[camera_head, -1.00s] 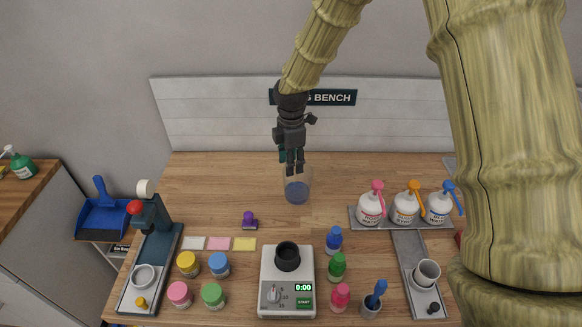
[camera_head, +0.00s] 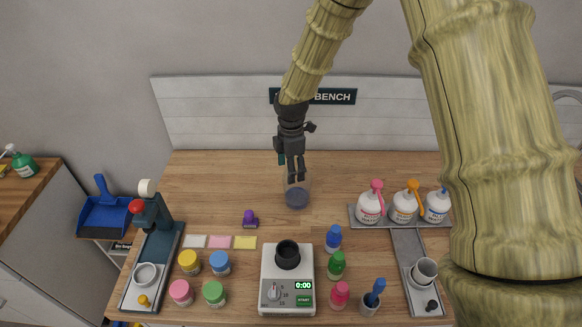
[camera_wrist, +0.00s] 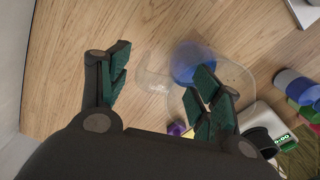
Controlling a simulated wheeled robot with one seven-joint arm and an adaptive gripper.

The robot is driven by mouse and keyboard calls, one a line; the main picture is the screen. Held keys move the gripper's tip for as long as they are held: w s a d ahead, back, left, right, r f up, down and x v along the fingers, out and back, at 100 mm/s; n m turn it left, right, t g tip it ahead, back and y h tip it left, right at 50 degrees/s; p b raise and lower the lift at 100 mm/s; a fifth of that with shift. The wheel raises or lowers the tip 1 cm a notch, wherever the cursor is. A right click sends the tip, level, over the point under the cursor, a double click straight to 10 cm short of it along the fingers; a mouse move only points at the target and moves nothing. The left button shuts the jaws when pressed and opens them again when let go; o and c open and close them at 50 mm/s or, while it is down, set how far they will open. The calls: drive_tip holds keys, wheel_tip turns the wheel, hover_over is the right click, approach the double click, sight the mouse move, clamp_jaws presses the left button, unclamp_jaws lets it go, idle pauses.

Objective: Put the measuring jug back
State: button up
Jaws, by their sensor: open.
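The measuring jug (camera_head: 297,199) is clear with blue at its bottom. It is upright on the wooden bench, near the middle, behind the scale. My gripper (camera_head: 291,170) is over its rear rim, pointing down, with jaws apart. In the wrist view the jug (camera_wrist: 236,75) is partly behind the right finger, and its clear handle (camera_wrist: 153,78) shows between the open fingers. I cannot tell whether a finger touches the jug.
A scale (camera_head: 288,303) with a dark cup (camera_head: 288,255) stands in front. A purple object (camera_head: 250,220) is at the jug's left. Three pump bottles stand on a grey tray (camera_head: 358,222) at the right. Coloured jars and bottles line the front. The back left bench is clear.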

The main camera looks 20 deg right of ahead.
wheel_tip(320, 180, up, 12)
drive_tip(key=b, duration=0.4)
idle(0.3)
drive_tip(key=shift+s, duration=0.1)
